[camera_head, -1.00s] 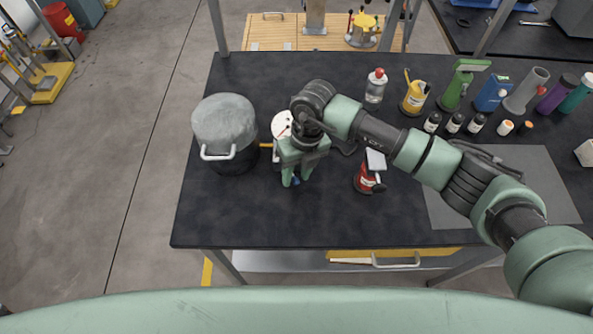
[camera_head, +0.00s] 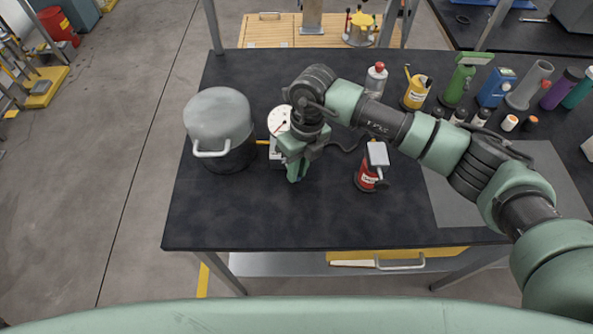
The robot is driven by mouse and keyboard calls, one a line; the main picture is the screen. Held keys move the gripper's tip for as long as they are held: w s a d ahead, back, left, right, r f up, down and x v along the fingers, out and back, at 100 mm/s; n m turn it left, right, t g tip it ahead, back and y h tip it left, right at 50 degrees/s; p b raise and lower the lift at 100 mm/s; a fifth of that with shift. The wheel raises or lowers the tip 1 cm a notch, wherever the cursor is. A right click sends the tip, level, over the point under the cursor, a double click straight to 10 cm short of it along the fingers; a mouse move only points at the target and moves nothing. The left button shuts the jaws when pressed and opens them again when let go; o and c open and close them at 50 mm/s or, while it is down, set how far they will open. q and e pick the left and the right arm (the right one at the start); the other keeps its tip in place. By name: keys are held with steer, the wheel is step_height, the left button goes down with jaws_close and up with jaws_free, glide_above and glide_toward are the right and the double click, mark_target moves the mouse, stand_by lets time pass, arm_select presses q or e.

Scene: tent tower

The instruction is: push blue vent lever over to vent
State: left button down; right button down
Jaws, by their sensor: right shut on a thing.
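My right gripper (camera_head: 294,174) is at a small white device with a round dial gauge (camera_head: 279,119), just right of the grey-lidded dark pot. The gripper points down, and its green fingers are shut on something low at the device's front. The blue vent lever is hidden behind the fingers, so its position does not show. A pale part of the device body (camera_head: 277,156) shows left of the fingers. A yellow tube (camera_head: 262,142) runs between pot and device. My left gripper is not in view.
The pot (camera_head: 222,140) has a white handle facing front. Bottles (camera_head: 457,84) and small vials line the table's back right. The table's front left (camera_head: 225,215) is clear, and a grey mat (camera_head: 470,195) lies right.

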steer(key=c, duration=1.4)
jaws_free()
steer(key=r, duration=0.2)
steer(key=r+b, duration=0.1)
steer(key=r, duration=0.2)
steer(key=d+r+b, duration=0.1)
steer(key=r, duration=0.1)
steer(key=shift+w+r, duration=0.4)
steer(key=shift+f, duration=0.1)
